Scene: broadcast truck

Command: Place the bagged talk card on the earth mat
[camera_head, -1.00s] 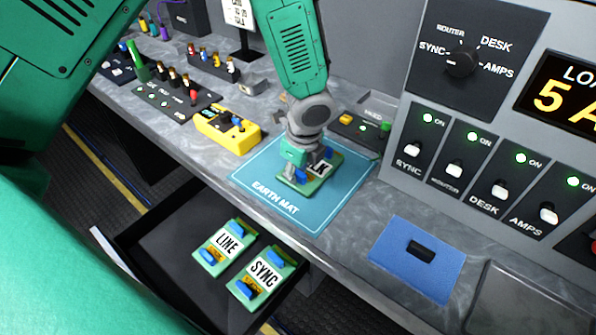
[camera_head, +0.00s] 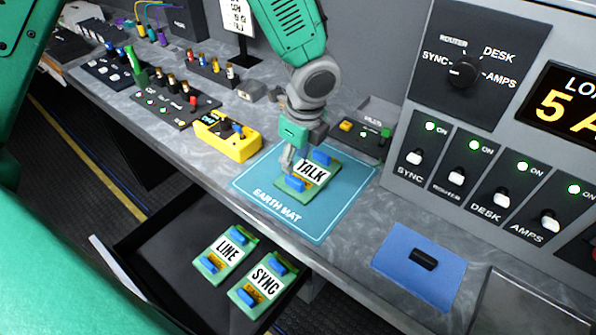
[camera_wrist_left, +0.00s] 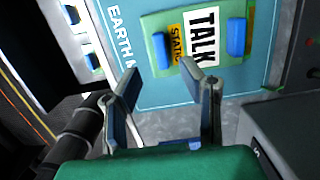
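The talk card (camera_head: 309,171), a green board with a white TALK label and blue end pieces, lies flat on the teal earth mat (camera_head: 338,207). In the left wrist view the card (camera_wrist_left: 200,38) also shows an orange STATIC label, and I cannot make out a bag around it. The mat (camera_wrist_left: 150,91) lies beneath it. My left gripper (camera_head: 297,158) is just above and behind the card. In the wrist view its two fingers (camera_wrist_left: 166,82) are spread, with nothing between them, apart from the card. My right gripper is not in view.
An open black drawer (camera_head: 163,252) below the bench holds the LINE card (camera_head: 225,252) and the SYNC card (camera_head: 263,283). A yellow device (camera_head: 228,137) stands left of the mat. A blue pad (camera_head: 400,278) with a black handle lies right. A switch panel (camera_head: 470,130) rises behind it.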

